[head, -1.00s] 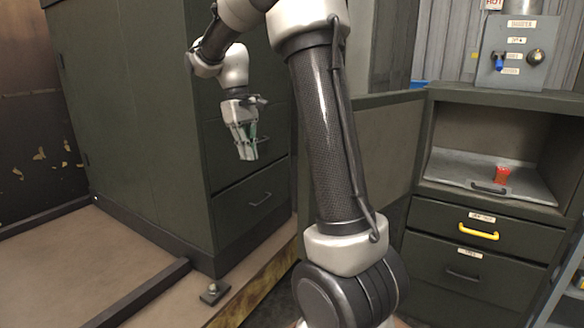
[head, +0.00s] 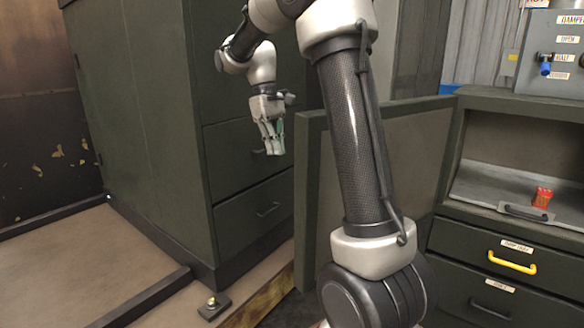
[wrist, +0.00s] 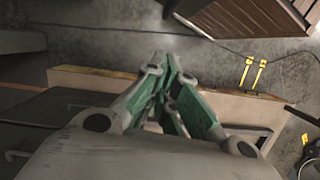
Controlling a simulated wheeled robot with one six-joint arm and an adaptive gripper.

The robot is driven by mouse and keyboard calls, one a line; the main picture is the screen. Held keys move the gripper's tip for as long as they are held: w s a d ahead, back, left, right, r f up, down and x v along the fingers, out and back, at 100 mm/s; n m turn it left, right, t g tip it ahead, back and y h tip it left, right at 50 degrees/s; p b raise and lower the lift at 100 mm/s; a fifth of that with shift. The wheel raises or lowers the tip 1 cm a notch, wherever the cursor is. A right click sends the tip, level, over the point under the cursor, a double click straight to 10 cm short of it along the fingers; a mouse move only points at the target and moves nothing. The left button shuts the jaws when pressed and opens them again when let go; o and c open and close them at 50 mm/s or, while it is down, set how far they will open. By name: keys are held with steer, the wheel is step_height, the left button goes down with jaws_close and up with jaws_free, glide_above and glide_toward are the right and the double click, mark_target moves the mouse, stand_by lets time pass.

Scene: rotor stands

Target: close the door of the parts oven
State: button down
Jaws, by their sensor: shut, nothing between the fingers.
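The parts oven (head: 505,150) is a dark green cabinet with an open compartment at the right of the head view. Its door (head: 308,190) appears to be the dark green framed panel standing open from the compartment's left side, reaching toward me. My arm hides the middle of the door. My gripper (head: 273,150) is shut and empty, pointing down, left of the door's free edge in the picture. I cannot tell the depth gap between them. The closed fingers also show in the wrist view (wrist: 168,85), above the floor; the door is not clear there.
A tall green cabinet (head: 140,130) with drawers stands close behind my gripper on the left. A red part (head: 542,197) rests on the tray (head: 490,185) in the oven. A drawer with a yellow handle (head: 512,262) lies below. A damper panel (head: 552,55) stands on top.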

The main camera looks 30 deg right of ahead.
steer(key=s+d+f, duration=0.1)
steer(key=s+f, duration=0.5)
steer(key=f, duration=0.3)
steer(key=shift+s+d, duration=0.15)
steer(key=shift+d, duration=0.05)
steer(key=shift+f, duration=0.1)
